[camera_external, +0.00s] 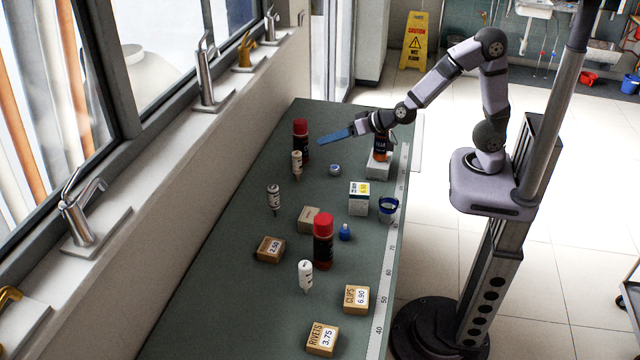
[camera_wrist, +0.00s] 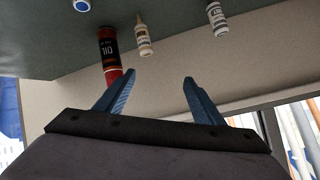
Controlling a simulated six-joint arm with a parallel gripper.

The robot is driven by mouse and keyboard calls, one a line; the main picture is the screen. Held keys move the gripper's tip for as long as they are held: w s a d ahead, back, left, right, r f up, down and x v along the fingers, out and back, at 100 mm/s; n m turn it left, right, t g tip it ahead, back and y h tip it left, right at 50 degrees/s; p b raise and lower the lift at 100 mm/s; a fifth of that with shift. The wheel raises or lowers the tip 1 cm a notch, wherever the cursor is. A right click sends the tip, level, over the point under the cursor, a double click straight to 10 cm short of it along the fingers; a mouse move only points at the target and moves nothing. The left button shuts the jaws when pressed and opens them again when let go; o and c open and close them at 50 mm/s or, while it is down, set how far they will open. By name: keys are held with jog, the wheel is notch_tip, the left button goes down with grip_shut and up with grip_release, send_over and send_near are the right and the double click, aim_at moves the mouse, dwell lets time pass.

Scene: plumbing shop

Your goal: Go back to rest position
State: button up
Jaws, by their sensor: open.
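My gripper (camera_external: 338,136) has blue fingers and is held above the far part of the green table (camera_external: 215,262), pointing left toward the window side. In the wrist view my gripper (camera_wrist: 152,92) has its two blue fingers spread apart, with nothing between them. A red-capped oil bottle (camera_external: 300,140) stands just left of the fingertips; it also shows in the wrist view (camera_wrist: 109,50), beyond the left finger. A white-and-brown bottle (camera_external: 297,164) stands near it, also in the wrist view (camera_wrist: 143,40). My arm is bent, reaching over the table.
Below my wrist a dark can with an orange band (camera_external: 380,148) stands on a white block (camera_external: 378,168). Nearer are a white-and-yellow box (camera_external: 359,198), a blue tape roll (camera_external: 388,209), a second red-capped bottle (camera_external: 323,240) and several small cardboard boxes. Taps line the window ledge (camera_external: 185,150).

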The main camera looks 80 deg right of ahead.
jog(key=s+d+f+n+g+b, duration=0.1)
jog(key=s+f+n+g, duration=0.1)
jog(key=s, duration=0.6)
jog(key=s+d+f+n+g+b, duration=0.2)
jog(key=s+f+g, duration=0.3)
jog(key=s+f, duration=0.2)
jog(key=s+d+f+n+g+y+b, duration=0.1)
jog(key=s+f+g, duration=0.3)
jog(key=s, duration=0.6)
jog(key=shift+s+d+f+n+b, duration=0.2)
jog(key=shift+f+n+b, duration=0.25)
jog(key=shift+f, duration=0.3)
jog(key=shift+s+d+g, duration=0.1)
jog(key=shift+s+g, duration=0.2)
jog(key=shift+s, duration=0.1)
